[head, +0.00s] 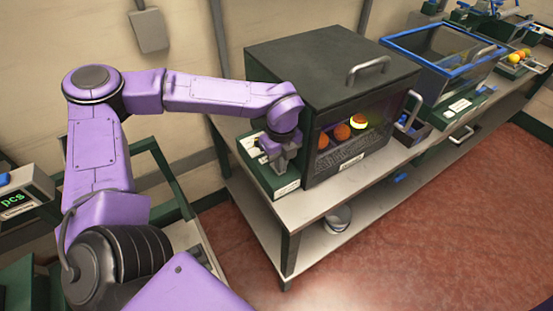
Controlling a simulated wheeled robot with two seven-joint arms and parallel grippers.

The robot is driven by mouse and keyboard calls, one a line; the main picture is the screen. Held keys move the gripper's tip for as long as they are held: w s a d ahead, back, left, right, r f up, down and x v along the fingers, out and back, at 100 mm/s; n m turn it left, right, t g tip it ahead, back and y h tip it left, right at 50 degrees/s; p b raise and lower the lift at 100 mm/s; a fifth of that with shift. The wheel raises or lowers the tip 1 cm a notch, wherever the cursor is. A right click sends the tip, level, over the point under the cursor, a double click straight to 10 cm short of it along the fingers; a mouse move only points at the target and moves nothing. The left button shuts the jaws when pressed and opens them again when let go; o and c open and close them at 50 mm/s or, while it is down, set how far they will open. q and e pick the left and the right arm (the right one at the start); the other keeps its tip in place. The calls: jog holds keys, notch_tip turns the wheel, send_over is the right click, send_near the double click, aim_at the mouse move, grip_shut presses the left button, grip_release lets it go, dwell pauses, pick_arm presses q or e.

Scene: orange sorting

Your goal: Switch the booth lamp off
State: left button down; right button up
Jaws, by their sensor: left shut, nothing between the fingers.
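The booth (300,62) is a dark box with a handle on its lid and a clear front window, standing on the bench. A green control box (255,172) with a pale top and a label sits against the booth's left side. My left gripper (280,168) is shut and empty, pointing down over the control box. It hides part of the box's top, and I cannot tell whether it touches a switch. My right gripper is not in view.
A blue-rimmed clear bin (440,50) stands right of the booth. A small display reading "pcs" (18,201) is at the far left. A round metal item (337,219) lies on the bench's lower shelf. The red floor (430,240) in front is clear.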

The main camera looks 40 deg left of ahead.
pick_arm(q)
jog(key=shift+f, duration=0.25)
jog(key=shift+r, duration=0.1)
notch_tip(320, 180, up, 7)
jog(key=p, duration=0.5)
jog(key=shift+p, duration=0.3)
